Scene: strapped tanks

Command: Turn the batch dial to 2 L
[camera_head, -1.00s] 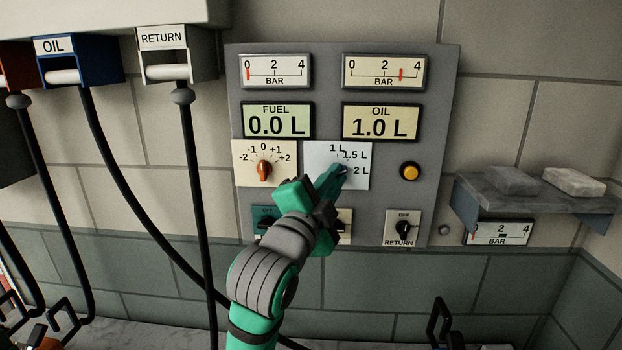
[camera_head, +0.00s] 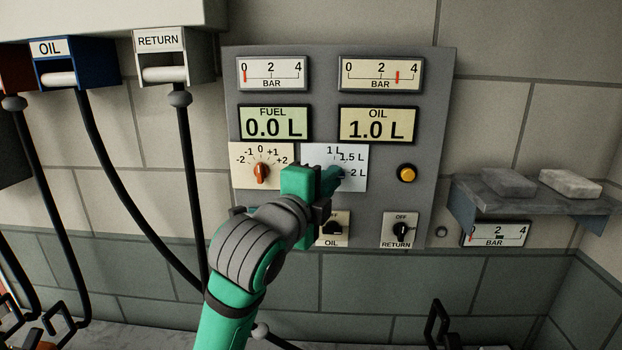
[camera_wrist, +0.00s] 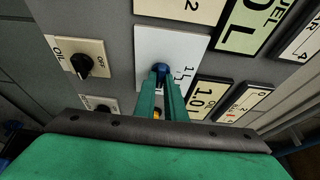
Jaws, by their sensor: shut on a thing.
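The batch dial is a blue knob (camera_wrist: 161,69) on a white plate (camera_head: 355,181) marked 1 L, 1.5 L and 2 L, on the grey panel. My gripper (camera_wrist: 163,78) is shut on the blue knob in the wrist view. In the head view, my green gripper (camera_head: 328,182) covers most of the knob and the plate's left part, so I cannot tell where the pointer stands. The oil display (camera_head: 378,124) reads 1.0 L.
An orange-red dial (camera_head: 261,171) marked -2 to +2 sits just left. A yellow button (camera_head: 406,173) is to the right. Black OIL (camera_head: 332,228) and RETURN (camera_head: 401,231) switches sit below. A shelf (camera_head: 535,197) with two blocks juts out at the right.

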